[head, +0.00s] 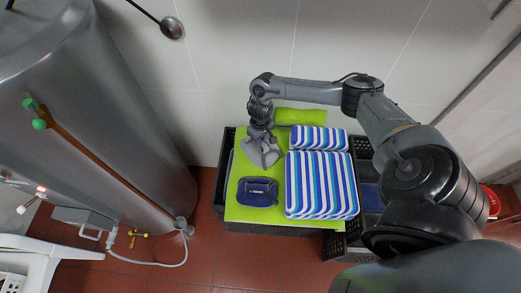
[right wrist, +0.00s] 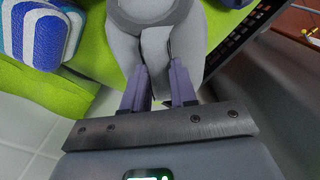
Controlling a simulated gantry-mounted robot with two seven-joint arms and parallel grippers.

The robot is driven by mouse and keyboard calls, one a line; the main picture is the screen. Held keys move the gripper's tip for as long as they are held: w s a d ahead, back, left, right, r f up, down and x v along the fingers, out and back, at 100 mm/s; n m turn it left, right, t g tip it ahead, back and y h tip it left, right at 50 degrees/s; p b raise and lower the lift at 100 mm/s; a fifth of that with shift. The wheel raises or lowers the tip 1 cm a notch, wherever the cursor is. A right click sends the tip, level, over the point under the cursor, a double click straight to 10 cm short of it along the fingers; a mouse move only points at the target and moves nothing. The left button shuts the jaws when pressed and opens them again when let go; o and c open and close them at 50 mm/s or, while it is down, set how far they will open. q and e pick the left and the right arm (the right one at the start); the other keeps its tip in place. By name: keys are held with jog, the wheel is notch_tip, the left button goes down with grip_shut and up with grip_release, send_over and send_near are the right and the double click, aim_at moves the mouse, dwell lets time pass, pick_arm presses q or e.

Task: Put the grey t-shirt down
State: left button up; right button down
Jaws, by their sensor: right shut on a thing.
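The grey t-shirt (head: 261,156) lies bunched at the back left of a lime-green cloth (head: 243,213). My right gripper (head: 261,139) reaches down onto it from above and is shut on it. In the right wrist view, my right gripper's fingers (right wrist: 158,78) pinch a fold of the grey t-shirt (right wrist: 125,45), which spreads out beyond them. The shirt's lower part seems to rest on the green cloth, but the contact is hard to tell. My left gripper is not in view.
Blue-and-white striped cushions (head: 320,183) lie to the right of the shirt, and a navy pouch (head: 257,191) lies in front of it. A rolled green piece (head: 300,117) lies behind. A black crate (head: 220,180) stands underneath. A large grey tank (head: 110,110) stands left.

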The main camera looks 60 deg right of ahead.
jog(key=shift+f+b, duration=0.75)
jog(key=shift+f, duration=2.45)
jog(key=shift+f, duration=0.1)
jog(key=c, duration=0.9)
grip_release()
